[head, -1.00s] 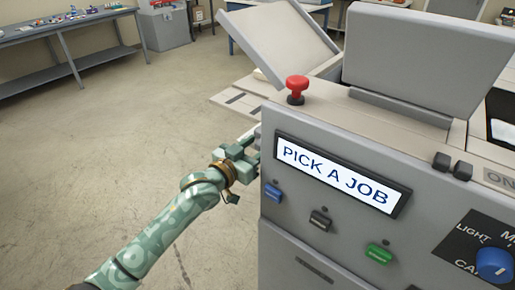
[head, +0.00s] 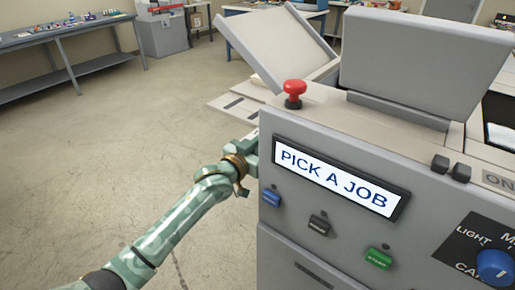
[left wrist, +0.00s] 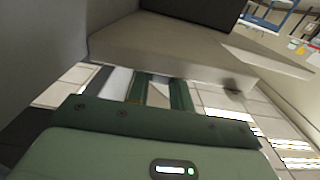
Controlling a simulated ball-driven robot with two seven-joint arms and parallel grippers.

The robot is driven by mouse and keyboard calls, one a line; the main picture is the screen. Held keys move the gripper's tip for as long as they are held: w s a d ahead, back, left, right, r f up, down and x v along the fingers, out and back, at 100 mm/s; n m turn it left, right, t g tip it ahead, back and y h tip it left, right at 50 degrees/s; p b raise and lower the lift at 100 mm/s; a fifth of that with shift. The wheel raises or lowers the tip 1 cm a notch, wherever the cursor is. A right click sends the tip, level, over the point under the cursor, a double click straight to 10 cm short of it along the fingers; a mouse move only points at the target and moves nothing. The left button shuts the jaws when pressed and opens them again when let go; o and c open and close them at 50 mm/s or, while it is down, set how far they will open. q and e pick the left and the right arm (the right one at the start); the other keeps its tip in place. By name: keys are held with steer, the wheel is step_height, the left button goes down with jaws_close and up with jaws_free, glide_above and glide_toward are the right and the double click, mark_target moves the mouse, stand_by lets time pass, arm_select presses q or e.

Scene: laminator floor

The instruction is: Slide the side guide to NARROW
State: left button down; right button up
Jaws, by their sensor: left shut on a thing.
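My left gripper (head: 252,148) is at the left end of the laminator (head: 300,250), its tips partly hidden by the front panel's edge. In the left wrist view, its two green fingers (left wrist: 160,92) reach under a pale ledge (left wrist: 190,55). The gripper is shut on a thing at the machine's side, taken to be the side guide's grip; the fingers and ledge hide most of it. The NARROW mark cannot be made out. The pale feed table (head: 236,107) with dark slots shows behind the gripper. My right gripper is not in view.
The display (head: 340,178) reads PICK A JOB. A red stop button (head: 294,93) stands on top near the gripper. Blue (head: 271,197), black (head: 319,225) and green (head: 378,258) buttons sit below the display. The floor at left is open, with a workbench (head: 65,45) beyond.

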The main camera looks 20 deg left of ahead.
arm_select(q)
steer(key=shift+r, duration=0.1)
steer(key=c, duration=1.7)
jaws_free()
steer(key=o, duration=0.5)
steer(key=shift+w, duration=0.15)
steer(key=shift+c, duration=0.2)
steer(key=shift+w+d, duration=0.1)
steer(key=p+v, duration=0.4)
steer(key=v, duration=1.2)
steer(key=shift+p, duration=0.3)
